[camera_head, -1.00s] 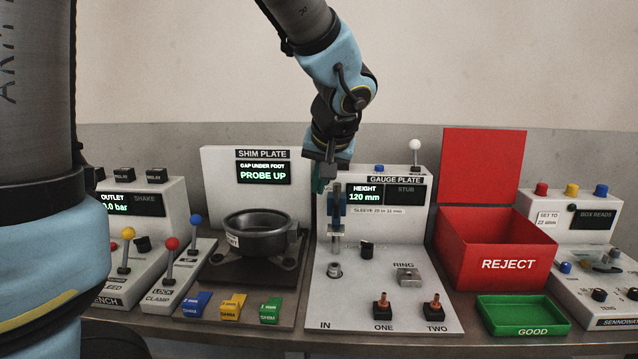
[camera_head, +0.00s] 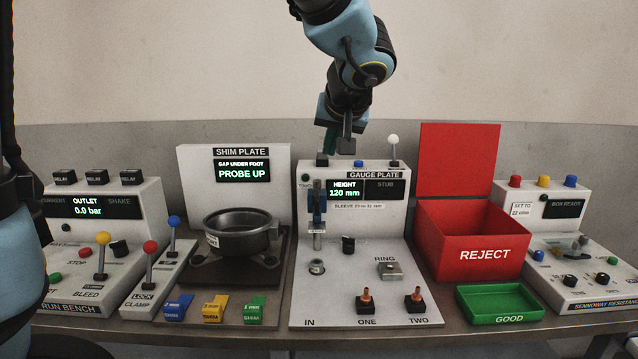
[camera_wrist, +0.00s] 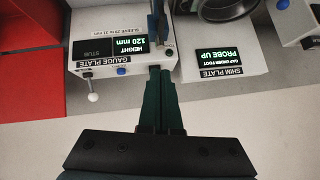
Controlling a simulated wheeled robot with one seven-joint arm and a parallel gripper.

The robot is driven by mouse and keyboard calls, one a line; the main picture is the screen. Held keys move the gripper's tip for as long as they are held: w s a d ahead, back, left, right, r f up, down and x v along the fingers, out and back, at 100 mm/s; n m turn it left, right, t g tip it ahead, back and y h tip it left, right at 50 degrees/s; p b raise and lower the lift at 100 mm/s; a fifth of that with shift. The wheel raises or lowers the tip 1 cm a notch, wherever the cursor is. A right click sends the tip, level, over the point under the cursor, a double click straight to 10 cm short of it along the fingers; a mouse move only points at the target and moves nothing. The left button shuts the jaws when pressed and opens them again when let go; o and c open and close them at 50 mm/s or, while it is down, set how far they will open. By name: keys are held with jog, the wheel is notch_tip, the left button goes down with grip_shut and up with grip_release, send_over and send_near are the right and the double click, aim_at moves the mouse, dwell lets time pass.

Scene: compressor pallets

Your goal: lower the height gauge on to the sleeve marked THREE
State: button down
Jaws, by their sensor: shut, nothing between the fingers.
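The height gauge (camera_head: 317,203) is a blue and steel upright slide on the white gauge plate (camera_head: 345,290); its display (camera_head: 345,190) reads 120 mm. The slide is up, with a gap above a short grey metal sleeve (camera_head: 317,267) on the plate, above the word IN. I see no mark THREE; the front labels are IN, ONE and TWO. My gripper (camera_head: 340,146) is shut and empty, above and a little right of the gauge, by the top of its panel. In the wrist view its fingers (camera_wrist: 160,75) point towards the gauge (camera_wrist: 157,22), apart from it.
Copper-topped black posts stand at ONE (camera_head: 366,302) and TWO (camera_head: 415,300). A white-knobbed lever (camera_head: 393,142) rises from the panel at right. The red REJECT bin (camera_head: 480,255) and green GOOD tray (camera_head: 500,305) are right; the shim plate pot (camera_head: 240,232) is left.

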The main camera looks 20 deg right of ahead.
jog(key=p, duration=0.3)
send_over(317, 190)
jog(key=s, duration=0.3)
notch_tip(317, 190, down, 6)
jog(key=f, duration=0.2)
jog(key=f+b, duration=0.1)
jog(key=f, duration=0.1)
jog(key=shift+a+f, duration=0.1)
jog(key=shift+a, duration=0.25)
jog(key=shift+f, duration=0.1)
